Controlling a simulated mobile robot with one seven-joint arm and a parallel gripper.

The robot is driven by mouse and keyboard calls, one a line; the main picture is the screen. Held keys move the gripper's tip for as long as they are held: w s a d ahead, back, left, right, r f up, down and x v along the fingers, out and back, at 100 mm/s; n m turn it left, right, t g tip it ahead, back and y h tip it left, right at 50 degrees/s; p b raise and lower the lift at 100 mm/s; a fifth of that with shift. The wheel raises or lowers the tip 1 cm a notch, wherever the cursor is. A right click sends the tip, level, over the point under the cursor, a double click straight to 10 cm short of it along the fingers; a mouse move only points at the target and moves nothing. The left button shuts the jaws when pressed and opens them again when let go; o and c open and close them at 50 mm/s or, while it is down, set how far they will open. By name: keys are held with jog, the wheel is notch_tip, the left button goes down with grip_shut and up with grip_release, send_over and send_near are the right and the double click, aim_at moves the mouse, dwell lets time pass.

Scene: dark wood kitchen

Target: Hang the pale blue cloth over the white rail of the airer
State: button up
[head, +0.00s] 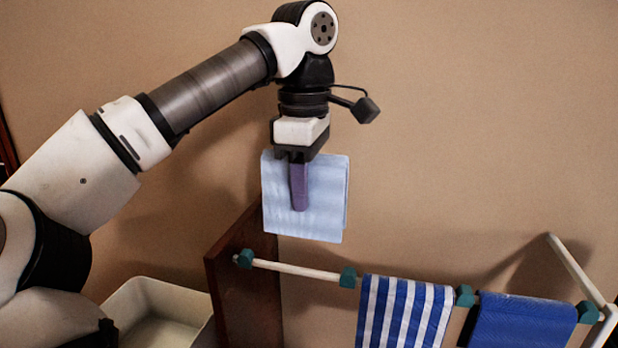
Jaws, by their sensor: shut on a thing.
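The pale blue cloth (325,210) hangs folded from my gripper (299,205) in the head view. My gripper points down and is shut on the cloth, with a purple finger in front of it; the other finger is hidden. The cloth is above the left part of the airer's white rail (295,269), and its lower edge looks apart from the rail. The bare stretch of rail lies between two teal clips near the dark wooden end panel.
A blue and white striped cloth (403,312) and a dark blue cloth (522,322) hang on the rail to the right. Teal blocks (348,277) sit along the rail. A dark wooden panel (243,285) stands at the rail's left end. An empty pale bin (150,312) is at lower left.

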send_near(295, 273)
jog(key=shift+w+f+b, duration=0.15)
jog(key=shift+f+b, duration=2.1)
jog(key=shift+f, duration=1)
jog(key=shift+w+f+b, duration=0.1)
jog(key=shift+f+b, duration=2.15)
jog(key=shift+f, duration=1)
jog(key=o, duration=1.1)
jog(key=shift+r, duration=0.1)
